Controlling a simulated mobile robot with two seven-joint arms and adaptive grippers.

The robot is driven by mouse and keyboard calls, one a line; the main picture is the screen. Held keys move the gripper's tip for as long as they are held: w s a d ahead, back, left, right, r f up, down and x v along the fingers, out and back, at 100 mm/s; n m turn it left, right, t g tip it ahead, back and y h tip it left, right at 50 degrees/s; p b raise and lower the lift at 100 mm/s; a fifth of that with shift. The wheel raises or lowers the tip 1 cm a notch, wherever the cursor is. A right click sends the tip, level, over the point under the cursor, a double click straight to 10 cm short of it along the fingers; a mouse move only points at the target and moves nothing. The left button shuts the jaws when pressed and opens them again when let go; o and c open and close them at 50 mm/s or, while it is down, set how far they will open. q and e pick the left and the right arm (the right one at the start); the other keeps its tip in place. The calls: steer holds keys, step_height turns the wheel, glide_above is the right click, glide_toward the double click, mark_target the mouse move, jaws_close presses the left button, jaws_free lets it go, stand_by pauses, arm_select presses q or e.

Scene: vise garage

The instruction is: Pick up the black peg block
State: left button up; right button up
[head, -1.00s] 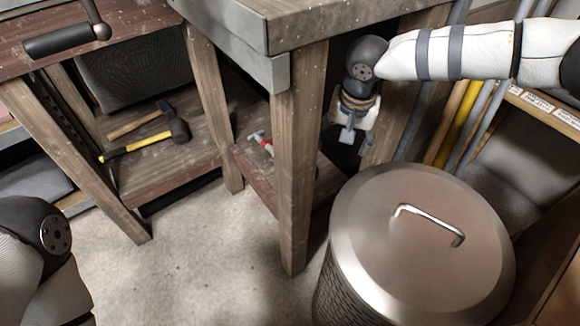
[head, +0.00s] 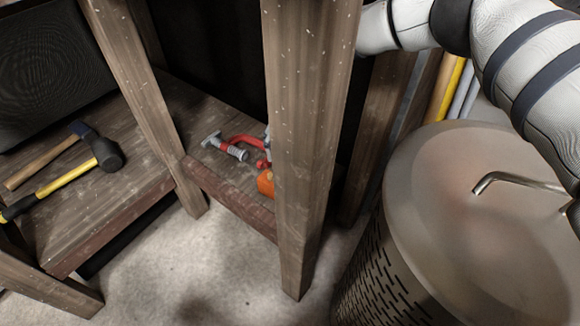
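I cannot make out a black peg block in the head view. My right arm comes in from the upper right and passes behind the wooden table leg (head: 305,150). Its gripper is hidden behind that leg, so I cannot see whether it is open or shut. My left gripper is out of the picture. On the lower wooden shelf (head: 235,185) lie a red and grey clamp-like tool (head: 228,147) and an orange object (head: 265,183), both partly hidden by the leg.
A lidded metal bin (head: 450,220) stands close at the right, below my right arm. A black mallet with a yellow handle (head: 70,178) and a wooden-handled hammer (head: 45,160) lie on the left shelf. Bare concrete floor (head: 190,260) is clear in front.

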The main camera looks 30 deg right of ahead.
step_height(320, 180, down, 4)
steer(key=shift+w+d+r+b, duration=0.1)
steer(key=shift+b, duration=0.35)
steer(key=shift+r, duration=0.1)
steer(key=c, duration=1)
